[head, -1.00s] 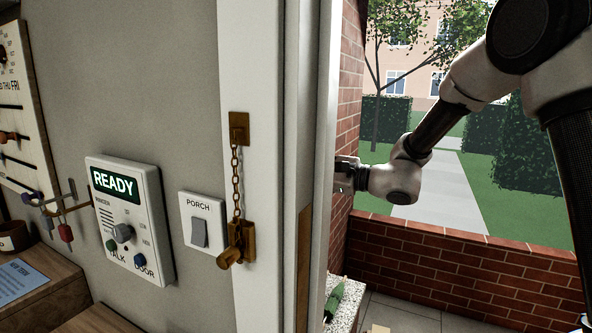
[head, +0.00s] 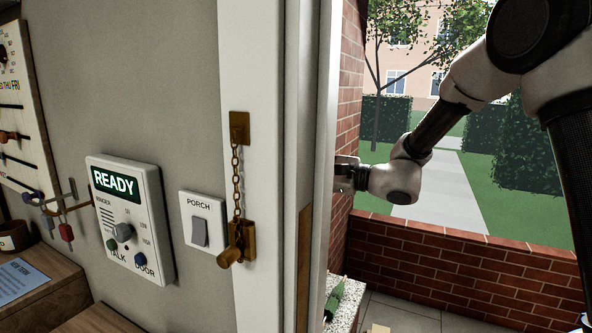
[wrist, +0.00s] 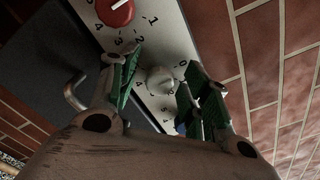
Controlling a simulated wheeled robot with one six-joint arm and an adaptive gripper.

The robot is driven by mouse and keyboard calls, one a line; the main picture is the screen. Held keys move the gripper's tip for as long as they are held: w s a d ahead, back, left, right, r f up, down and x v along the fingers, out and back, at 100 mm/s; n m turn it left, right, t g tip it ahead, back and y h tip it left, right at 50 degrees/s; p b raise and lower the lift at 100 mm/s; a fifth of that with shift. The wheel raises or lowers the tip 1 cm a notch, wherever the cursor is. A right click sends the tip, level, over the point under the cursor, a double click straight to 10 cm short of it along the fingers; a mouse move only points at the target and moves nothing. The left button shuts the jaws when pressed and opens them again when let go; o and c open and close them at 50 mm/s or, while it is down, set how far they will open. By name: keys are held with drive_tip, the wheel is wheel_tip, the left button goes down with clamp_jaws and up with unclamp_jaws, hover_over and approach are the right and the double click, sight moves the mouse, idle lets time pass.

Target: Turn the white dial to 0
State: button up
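In the wrist view the white dial (wrist: 159,80) sits on a pale panel (wrist: 174,38), with a ring of small numbers around it. A 0 is at its upper right. I cannot make out which number the dial points to. My gripper (wrist: 162,60) is open, with one green-padded finger on each side of the white dial. There appears to be a gap at the left finger; contact on the right is unclear. A red dial (wrist: 115,12) with its own numbers is higher on the panel. In the head view my fingers and the dial are hidden behind the door frame.
A white door frame (head: 258,60) with a chain latch (head: 238,185) stands left of my arm. An intercom (head: 130,215) reading READY and a porch switch (head: 200,232) are on the inside wall. A low brick wall (head: 460,262) runs below my arm. A metal handle (wrist: 75,95) is beside the panel.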

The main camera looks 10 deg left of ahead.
drive_tip(key=v, duration=1.2)
drive_tip(key=shift+r, duration=0.1)
